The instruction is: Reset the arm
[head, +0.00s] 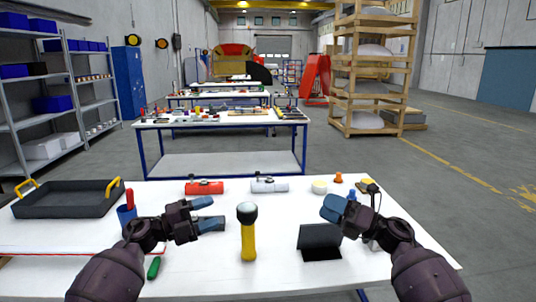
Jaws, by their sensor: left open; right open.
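My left gripper (214,214) is open and empty above the left middle of the white table (208,270). Its fingers point right, toward a yellow flashlight (248,238) with a dark head that stands upright on the table, apart from them. My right gripper (335,208) is open and empty above the right part of the table. Its fingers point left and up, above and behind a black stand-like plate (320,238). Both arms reach in from the bottom corners.
A black tray (66,199) with yellow handles lies at the left. A blue cup (126,215) with a red-handled tool stands beside it. A red flashlight (204,187), a silver flashlight (269,185), a tape roll (319,187) and an orange item (338,178) line the back. A green item (153,268) lies in front.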

